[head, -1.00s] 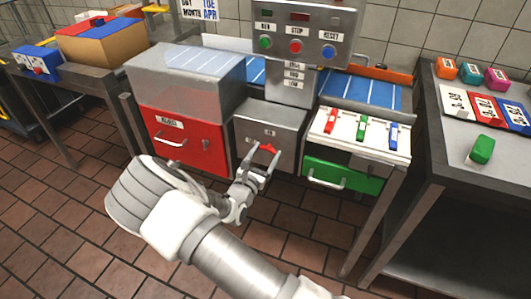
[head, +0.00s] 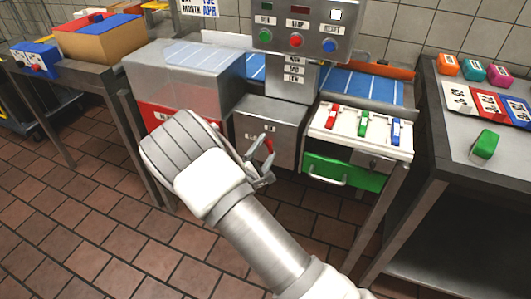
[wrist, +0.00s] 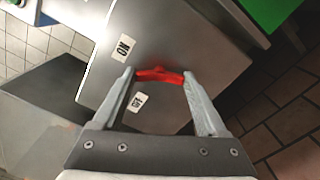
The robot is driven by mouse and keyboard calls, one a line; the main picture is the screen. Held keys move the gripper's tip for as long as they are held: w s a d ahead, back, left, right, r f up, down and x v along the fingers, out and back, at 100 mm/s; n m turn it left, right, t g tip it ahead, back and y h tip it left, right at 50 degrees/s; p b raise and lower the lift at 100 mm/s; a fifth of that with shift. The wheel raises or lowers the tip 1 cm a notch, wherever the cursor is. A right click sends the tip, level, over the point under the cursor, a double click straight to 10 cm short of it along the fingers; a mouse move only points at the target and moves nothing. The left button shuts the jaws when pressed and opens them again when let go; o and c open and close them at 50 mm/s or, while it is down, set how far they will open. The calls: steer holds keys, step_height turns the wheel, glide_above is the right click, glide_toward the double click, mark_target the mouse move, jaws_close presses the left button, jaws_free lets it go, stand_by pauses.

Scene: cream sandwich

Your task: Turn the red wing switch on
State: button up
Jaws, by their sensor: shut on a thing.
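The red wing switch (head: 268,146) is on the front of the grey metal box (head: 287,113) under the control panel. In the head view it stands steeply tilted, partly hidden by my fingers. In the wrist view the switch (wrist: 158,75) spans between my two fingertips, with the ON label (wrist: 124,47) on one side of it and the OFF label (wrist: 137,102) on the other. My gripper (wrist: 159,76) is shut on the switch, one finger at each end. In the head view my gripper (head: 267,150) is partly hidden by my wrist.
The control panel (head: 312,34) above has a white lit square (head: 336,14). A red drawer (head: 150,117) to the left is mostly behind my wrist. A green drawer (head: 337,172) sits under small coloured levers on the right. A side table (head: 455,155) stands further right.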

steer(key=m+b, duration=0.2)
steer(key=m, duration=0.1)
steer(key=shift+f+b, duration=0.2)
steer(key=shift+b, duration=0.1)
steer(key=shift+r+m+b, duration=0.1)
steer(key=shift+m+b, duration=0.9)
steer(key=shift+m, duration=0.3)
steer(key=o, duration=1.3)
steer(key=shift+r, duration=0.1)
steer(key=shift+s, duration=0.15)
steer(key=p+v, duration=0.2)
steer(key=v, duration=1.5)
steer(key=shift+s+a, duration=0.1)
